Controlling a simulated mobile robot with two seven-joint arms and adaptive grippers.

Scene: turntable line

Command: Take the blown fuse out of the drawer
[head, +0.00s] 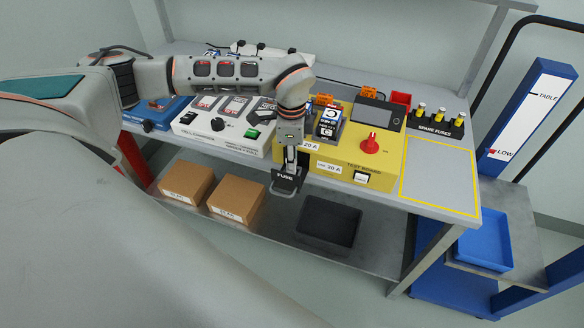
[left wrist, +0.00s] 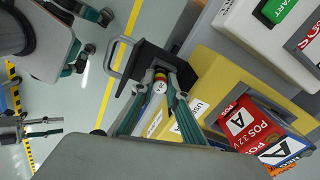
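The black fuse drawer (head: 285,184), marked FUSE, is pulled out from the front of the yellow test board (head: 345,160). My left gripper (head: 289,165) points down over it. In the left wrist view the drawer (left wrist: 140,58) has a looped handle. The fuse (left wrist: 160,83), pale with red and yellow bands, shows in it. The fingers of my left gripper (left wrist: 158,90) stand on either side of the fuse, with an apparent gap. The head view hides the fuse. A small jointed shape at the left of the wrist view may be my right gripper (left wrist: 40,127); its fingers are unclear.
A rack of spare fuses (head: 436,122) stands at the back right, near a red bin (head: 400,100). A yellow-outlined area (head: 438,184) on the bench is empty. A black tray (head: 329,221) and cartons (head: 236,203) sit on the lower shelf. A blue tray (head: 487,240) is at right.

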